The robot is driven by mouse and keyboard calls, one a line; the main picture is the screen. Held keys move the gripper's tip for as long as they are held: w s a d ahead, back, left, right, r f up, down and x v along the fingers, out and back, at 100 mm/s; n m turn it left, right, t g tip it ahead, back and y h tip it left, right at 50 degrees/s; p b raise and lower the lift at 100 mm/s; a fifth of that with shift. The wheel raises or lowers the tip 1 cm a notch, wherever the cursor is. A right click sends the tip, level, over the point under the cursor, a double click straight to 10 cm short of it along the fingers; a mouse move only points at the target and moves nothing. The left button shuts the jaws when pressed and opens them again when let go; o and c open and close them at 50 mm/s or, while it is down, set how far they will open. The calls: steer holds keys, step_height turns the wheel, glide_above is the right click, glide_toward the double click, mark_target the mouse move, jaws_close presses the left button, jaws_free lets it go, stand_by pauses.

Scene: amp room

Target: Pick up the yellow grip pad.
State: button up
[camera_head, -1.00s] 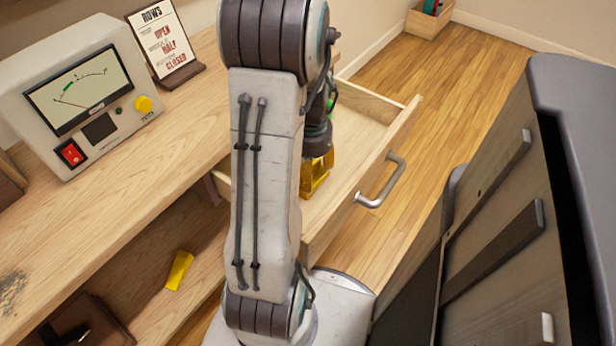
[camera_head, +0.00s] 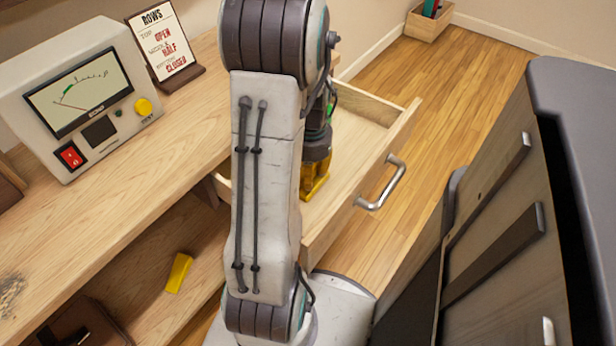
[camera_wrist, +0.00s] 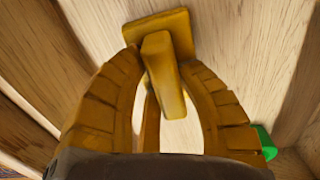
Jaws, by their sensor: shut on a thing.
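My gripper (camera_head: 315,185) reaches down into the open wooden drawer (camera_head: 338,205), partly hidden behind my arm in the head view. The pad is between the fingertips, over the pale wood of the drawer. I cannot tell whether it touches the wood. A second yellow block (camera_head: 179,273) lies on the lower shelf at left, apart from my gripper.
The drawer walls stand close around my gripper. A small green thing (camera_wrist: 266,143) shows beside the right finger. A meter box (camera_head: 85,95) and a sign (camera_head: 163,45) stand on the bench. A dark cabinet (camera_head: 510,230) is at right; wooden floor (camera_head: 450,90) lies beyond the drawer.

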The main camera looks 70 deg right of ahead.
jaws_close()
step_height(320, 180, up, 10)
steer(key=p, duration=0.3)
stand_by(0.3)
steer(key=shift+o, duration=2.1)
jaws_free()
steer(key=c, duration=0.5)
